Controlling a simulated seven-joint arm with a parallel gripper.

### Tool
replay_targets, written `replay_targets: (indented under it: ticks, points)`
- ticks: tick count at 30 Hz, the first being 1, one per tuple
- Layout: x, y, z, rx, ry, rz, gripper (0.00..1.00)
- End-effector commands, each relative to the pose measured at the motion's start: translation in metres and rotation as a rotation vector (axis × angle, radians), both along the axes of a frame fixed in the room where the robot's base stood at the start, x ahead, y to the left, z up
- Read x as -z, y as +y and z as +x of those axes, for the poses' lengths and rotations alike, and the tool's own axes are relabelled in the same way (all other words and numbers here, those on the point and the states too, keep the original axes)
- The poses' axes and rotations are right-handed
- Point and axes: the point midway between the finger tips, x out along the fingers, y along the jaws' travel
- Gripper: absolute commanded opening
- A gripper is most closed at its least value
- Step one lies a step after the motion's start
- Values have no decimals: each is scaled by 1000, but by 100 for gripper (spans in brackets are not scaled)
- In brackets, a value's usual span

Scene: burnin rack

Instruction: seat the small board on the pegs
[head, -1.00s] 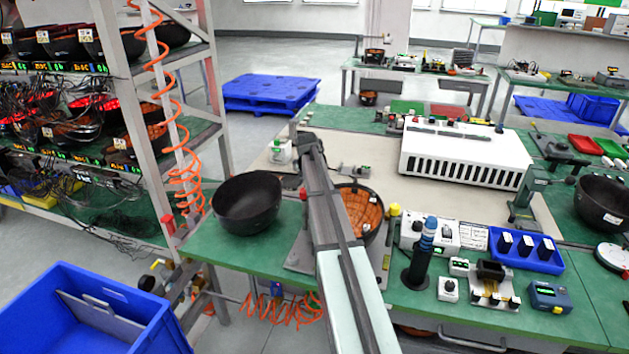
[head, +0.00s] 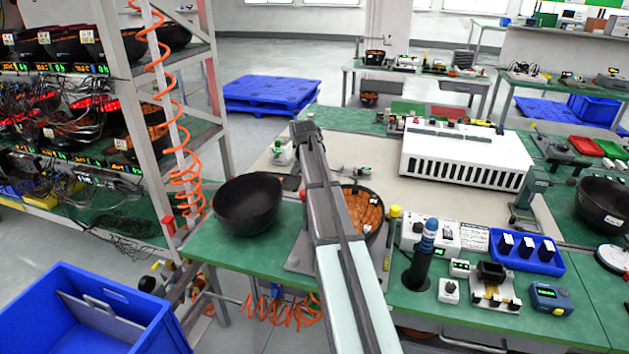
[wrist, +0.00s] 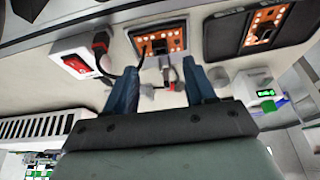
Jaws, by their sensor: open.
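My gripper (wrist: 160,82) shows in the wrist view with its two blue fingers apart and nothing between them. Beyond the fingertips is an orange board (wrist: 173,40) in a grey frame, with a dark connector at its middle. A second orange board (wrist: 270,17) sits in a black panel to the right. I cannot tell which of these, if any, is the small board, and I cannot make out pegs. In the head view my arm crosses the bench and hides part of a black bowl with an orange inside (head: 360,208); my fingers cannot be made out there.
A white box with a red switch (wrist: 75,64) and a dark cable plug (wrist: 100,45) are left of the fingers. An empty-looking black bowl (head: 247,204) stands left of my arm. A white vented box (head: 465,155) stands behind right. The pale mat (head: 440,207) has free room.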

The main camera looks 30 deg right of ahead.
Motion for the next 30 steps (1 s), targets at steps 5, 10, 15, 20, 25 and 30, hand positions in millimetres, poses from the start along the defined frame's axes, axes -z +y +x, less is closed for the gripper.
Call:
replay_targets:
  ticks: [5,10,15,20,25,30]
  points:
    - [-31,9,-9,0,-2,-1,55]
    - [-52,16,-15,-1,0,-1,55]
    - [-64,19,-18,-1,0,0,55]
    - [-68,21,-19,-1,0,0,55]
    - [-69,21,-19,0,1,0,55]
    - [-68,20,-19,0,1,1,55]
